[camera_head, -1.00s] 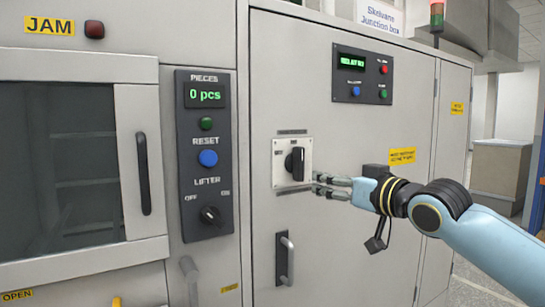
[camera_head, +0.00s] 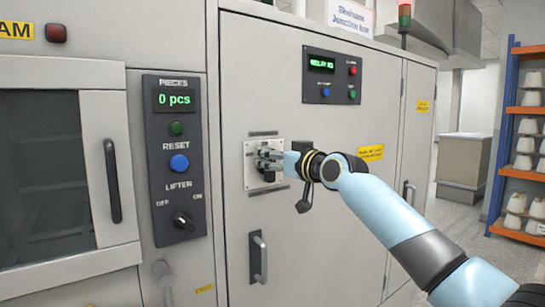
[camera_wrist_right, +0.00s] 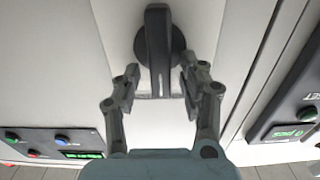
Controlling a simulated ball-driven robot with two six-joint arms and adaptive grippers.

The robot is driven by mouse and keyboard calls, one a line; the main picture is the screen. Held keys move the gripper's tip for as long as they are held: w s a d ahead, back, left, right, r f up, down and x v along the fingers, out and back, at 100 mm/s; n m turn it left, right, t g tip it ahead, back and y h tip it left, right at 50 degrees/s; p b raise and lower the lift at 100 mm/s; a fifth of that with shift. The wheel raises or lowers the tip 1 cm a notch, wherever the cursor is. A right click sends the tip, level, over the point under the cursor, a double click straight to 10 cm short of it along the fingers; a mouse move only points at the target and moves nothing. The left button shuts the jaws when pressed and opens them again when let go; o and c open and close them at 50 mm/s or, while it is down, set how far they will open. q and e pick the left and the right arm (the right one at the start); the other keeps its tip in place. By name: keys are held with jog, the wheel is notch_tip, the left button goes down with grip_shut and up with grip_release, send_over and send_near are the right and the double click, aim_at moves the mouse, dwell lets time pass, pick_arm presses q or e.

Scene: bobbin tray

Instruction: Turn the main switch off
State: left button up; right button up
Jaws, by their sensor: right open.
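The main switch is a black rotary knob on a pale square plate (camera_head: 250,176) on the grey cabinet door. My right gripper (camera_head: 268,160) is in front of it in the head view and hides most of the knob. In the right wrist view the knob (camera_wrist_right: 157,45) shows as a round base with a long bar handle. The open fingers of my right gripper (camera_wrist_right: 160,75) stand on either side of the bar's near end, with a gap on each side. The knob's markings are too small to read. My left gripper is not in view.
Left of the switch is a dark panel (camera_head: 176,222) with a display, a blue reset button and a lifter knob. A door handle (camera_head: 258,257) is below the switch. A small button panel (camera_head: 332,76) is above right. Shelves with white bobbins (camera_head: 519,110) stand far right.

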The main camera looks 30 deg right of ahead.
jog(key=shift+s, duration=0.1)
jog(key=shift+c, duration=1)
grip_shut()
